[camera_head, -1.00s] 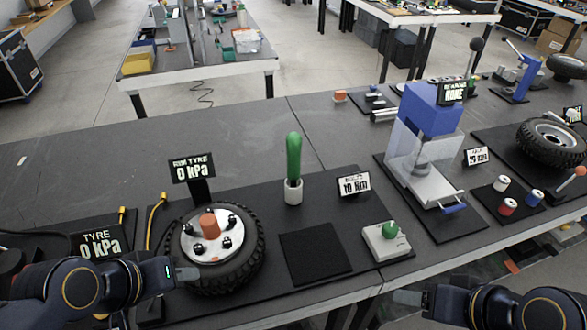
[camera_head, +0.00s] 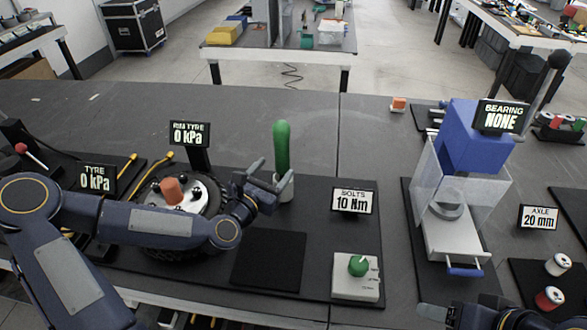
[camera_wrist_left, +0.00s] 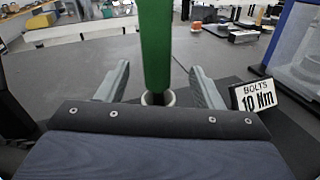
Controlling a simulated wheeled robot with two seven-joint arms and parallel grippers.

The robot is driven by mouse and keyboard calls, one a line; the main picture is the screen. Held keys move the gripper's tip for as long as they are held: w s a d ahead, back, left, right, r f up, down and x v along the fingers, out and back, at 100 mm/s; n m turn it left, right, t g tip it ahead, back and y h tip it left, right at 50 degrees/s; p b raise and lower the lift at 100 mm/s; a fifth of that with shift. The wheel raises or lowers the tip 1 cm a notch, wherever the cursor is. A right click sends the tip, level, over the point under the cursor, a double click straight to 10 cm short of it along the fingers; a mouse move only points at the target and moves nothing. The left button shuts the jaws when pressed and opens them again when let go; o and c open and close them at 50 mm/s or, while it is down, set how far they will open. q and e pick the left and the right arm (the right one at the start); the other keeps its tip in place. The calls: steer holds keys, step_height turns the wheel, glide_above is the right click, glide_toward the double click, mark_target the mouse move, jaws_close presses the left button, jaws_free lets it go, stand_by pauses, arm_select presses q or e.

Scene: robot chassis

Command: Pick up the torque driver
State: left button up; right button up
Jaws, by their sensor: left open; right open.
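The torque driver (camera_head: 282,147) has a green handle and stands upright in a small white cup holder (camera_head: 285,190) on the black mat. My left gripper (camera_head: 271,176) is open close in front of the driver. In the left wrist view, the green handle (camera_wrist_left: 155,45) rises in the middle, with the open fingers of my left gripper (camera_wrist_left: 160,84) on either side and a gap to each. The handle's top is out of that view. My right gripper (camera_head: 436,314) is at the bottom edge, far from the driver, open and partly cut off.
A wheel with an orange cap (camera_head: 172,190) lies under my left forearm. The "BOLTS 10 Nm" sign (camera_head: 353,200) and a box with a green knob (camera_head: 356,277) stand right of the driver. A blue press (camera_head: 472,135) stands farther right. The table behind the driver is clear.

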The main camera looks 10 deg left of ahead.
mark_target(285, 149)
arm_select(q)
steer(key=shift+w+a+n+t+y, duration=0.2)
steer(key=shift+w+n+t+y, duration=0.15)
steer(key=shift+n, duration=0.45)
steer(key=shift+w+r, duration=0.15)
steer(key=shift+w, duration=0.05)
steer(key=x, duration=0.2)
steer(key=p+x, duration=0.1)
steer(key=x, duration=0.3)
steer(key=shift+w+d+r+p, duration=0.1)
steer(key=shift+d+r+p, duration=0.2)
steer(key=shift+d+p, duration=0.05)
steer(key=shift+w, duration=0.35)
steer(key=shift+c, duration=0.2)
steer(key=c, duration=1.1)
